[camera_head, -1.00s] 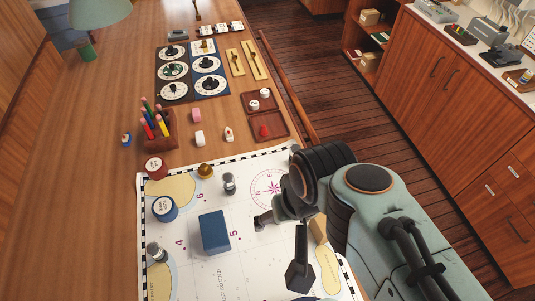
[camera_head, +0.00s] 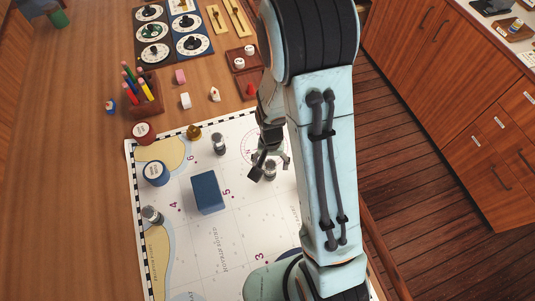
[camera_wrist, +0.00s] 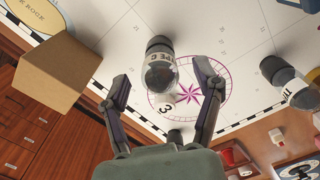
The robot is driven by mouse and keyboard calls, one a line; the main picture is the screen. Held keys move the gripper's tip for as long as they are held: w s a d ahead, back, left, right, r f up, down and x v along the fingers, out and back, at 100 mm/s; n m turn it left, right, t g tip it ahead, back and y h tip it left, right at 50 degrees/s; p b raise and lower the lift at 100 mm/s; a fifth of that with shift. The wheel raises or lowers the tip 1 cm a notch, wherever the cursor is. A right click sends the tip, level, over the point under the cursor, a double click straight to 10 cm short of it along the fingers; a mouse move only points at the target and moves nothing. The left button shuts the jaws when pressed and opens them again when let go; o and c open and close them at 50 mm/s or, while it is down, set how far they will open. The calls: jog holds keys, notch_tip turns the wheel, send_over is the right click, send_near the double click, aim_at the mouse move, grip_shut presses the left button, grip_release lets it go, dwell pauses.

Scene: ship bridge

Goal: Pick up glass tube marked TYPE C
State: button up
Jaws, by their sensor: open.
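Several small glass tubes with dark caps and pale labels stand on the white chart (camera_head: 240,240). One tube (camera_wrist: 160,66) is between my gripper's fingers in the wrist view; its label is only partly legible and I cannot read its type letter. It shows at the gripper in the head view (camera_head: 270,171). My gripper (camera_wrist: 163,80) is open around this tube, with gaps on both sides. A second tube (camera_wrist: 292,86) is at right in the wrist view, its label partly turned away. Other tubes stand at the chart's upper middle (camera_head: 218,143) and left edge (camera_head: 152,215).
A blue box (camera_head: 207,192) stands mid-chart, with a blue-lidded jar (camera_head: 155,173) and red-lidded jar (camera_head: 144,132) left of it. A brown box (camera_wrist: 52,75) is left of my gripper in the wrist view. A pencil holder (camera_head: 145,103) stands beyond the chart.

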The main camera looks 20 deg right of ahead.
jog(key=shift+f, duration=1.65)
jog(key=c, duration=1.2)
jog(key=shift+r, duration=0.1)
